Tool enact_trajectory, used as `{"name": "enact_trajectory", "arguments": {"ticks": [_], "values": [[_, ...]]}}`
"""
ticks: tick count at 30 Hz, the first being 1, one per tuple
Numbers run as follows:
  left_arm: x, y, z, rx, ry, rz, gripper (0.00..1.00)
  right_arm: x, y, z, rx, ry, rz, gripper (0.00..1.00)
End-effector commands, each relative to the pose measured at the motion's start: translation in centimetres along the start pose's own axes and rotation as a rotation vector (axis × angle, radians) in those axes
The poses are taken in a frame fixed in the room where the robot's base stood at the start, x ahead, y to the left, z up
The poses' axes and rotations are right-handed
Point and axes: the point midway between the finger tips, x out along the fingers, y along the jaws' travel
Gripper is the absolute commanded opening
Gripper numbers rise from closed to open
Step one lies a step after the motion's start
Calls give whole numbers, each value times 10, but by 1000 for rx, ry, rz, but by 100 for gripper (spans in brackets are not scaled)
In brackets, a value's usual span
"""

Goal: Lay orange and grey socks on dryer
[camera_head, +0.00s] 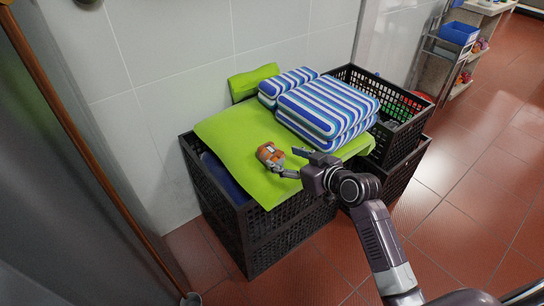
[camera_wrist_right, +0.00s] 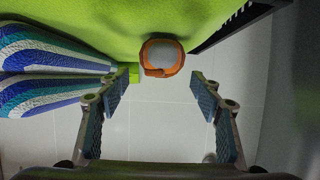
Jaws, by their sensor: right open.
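The orange and grey socks (camera_head: 270,155) are a small rolled bundle lying on a green cloth (camera_head: 227,136) on top of a black crate. The bundle (camera_wrist_right: 162,57) also shows in the right wrist view, centred just beyond the fingertips. My right gripper (camera_head: 291,163) is open and empty beside the bundle, at its right in the head view. In the wrist view its two fingers (camera_wrist_right: 160,98) are spread wide, with the bundle ahead of the gap. My left gripper is not in view. I cannot make out a dryer.
Blue and white striped folded towels (camera_head: 326,107) are stacked right behind the bundle. The black crate (camera_head: 267,235) stands against a tiled wall, and another open crate (camera_head: 398,142) is at its right. A shelf with a blue bin (camera_head: 458,33) stands farther back. Red floor (camera_head: 480,195) is clear at right.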

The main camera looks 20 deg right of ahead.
Motion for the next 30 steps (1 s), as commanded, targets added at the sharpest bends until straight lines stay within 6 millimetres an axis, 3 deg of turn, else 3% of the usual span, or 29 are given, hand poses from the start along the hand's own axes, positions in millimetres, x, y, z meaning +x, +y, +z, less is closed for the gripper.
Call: {"name": "enact_trajectory", "arguments": {"ticks": [16, 26, 30], "values": [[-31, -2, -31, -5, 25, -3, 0, 69, -3, 8, 4, 1, -1, 59], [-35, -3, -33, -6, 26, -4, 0, 74, -4, 7, 1, 0, 0, 58], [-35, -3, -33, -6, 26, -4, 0, 74, -4, 7, 1, 0, 0, 43]]}}
